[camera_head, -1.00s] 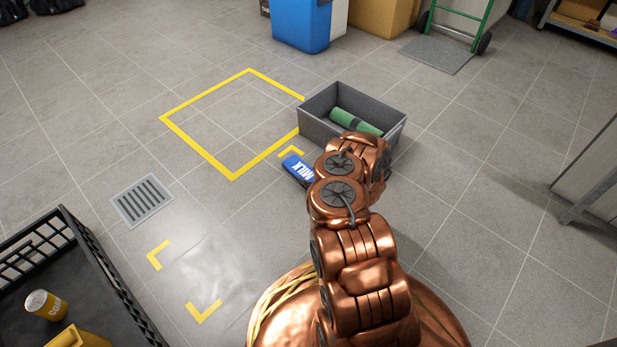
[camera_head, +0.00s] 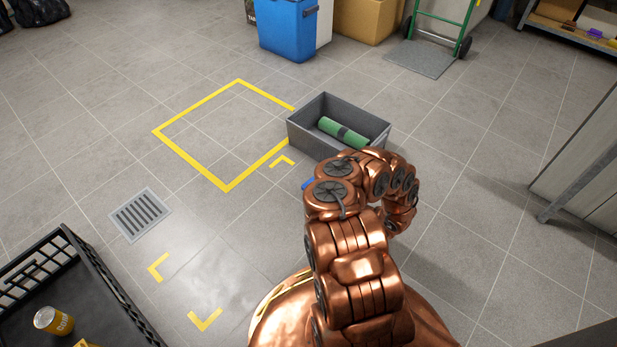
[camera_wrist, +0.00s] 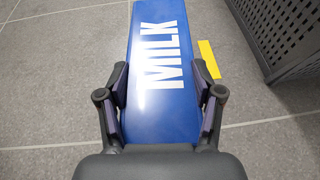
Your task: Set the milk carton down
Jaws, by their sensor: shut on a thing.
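The milk carton is blue with white MILK lettering. In the wrist view the carton (camera_wrist: 160,75) lies between the two fingers of my gripper (camera_wrist: 163,100), which is shut on its sides. In the head view only a small blue bit of the carton (camera_head: 308,184) shows beside my arm; the arm hides the rest of it and my gripper. Whether the carton touches the floor cannot be told.
A grey bin (camera_head: 300,137) holding a green roll (camera_head: 341,132) stands just beyond my arm. A yellow floor square (camera_head: 190,164) lies left of it.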

